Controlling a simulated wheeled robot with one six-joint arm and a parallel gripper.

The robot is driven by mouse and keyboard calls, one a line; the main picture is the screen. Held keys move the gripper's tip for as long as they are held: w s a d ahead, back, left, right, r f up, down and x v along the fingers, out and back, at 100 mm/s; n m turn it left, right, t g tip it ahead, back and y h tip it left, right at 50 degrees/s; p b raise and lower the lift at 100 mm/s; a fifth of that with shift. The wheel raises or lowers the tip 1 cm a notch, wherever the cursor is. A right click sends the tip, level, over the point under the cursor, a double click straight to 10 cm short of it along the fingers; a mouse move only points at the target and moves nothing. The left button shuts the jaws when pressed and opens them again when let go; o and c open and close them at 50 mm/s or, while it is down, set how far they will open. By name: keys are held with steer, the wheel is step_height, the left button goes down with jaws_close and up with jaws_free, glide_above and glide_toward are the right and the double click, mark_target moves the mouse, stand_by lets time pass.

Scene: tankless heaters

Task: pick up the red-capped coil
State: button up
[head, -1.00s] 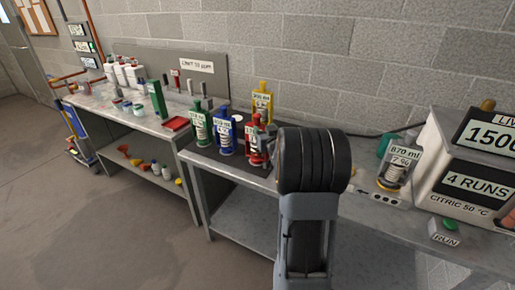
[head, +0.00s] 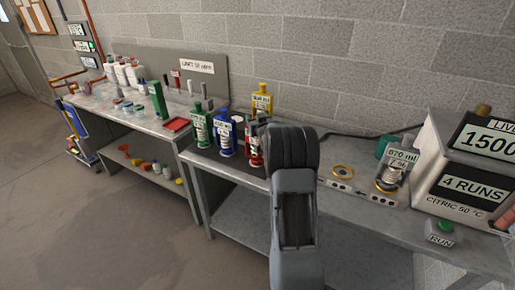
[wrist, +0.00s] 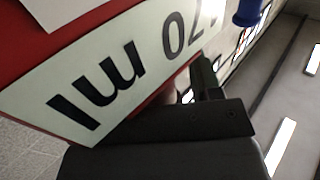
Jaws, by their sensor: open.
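The red-capped coil (head: 254,155) stands at the right end of the row of coloured coils on the dark mat, partly hidden behind my arm. In the wrist view a large red surface with a pale label (wrist: 120,75) reading "70 ml" fills the upper left, very close to the camera; it seems to be the same coil. My gripper (wrist: 202,82) is open, its dark finger beside this red body. Whether the coil is between the fingers cannot be told. In the head view my arm hides most of the gripper.
Close by are a blue coil (head: 226,136), a green coil (head: 201,130) and a yellow coil (head: 262,101) behind.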

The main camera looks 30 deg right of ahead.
jaws_close()
stand_by(0.6)
steer(key=shift+w+r, duration=0.1)
stand_by(0.3)
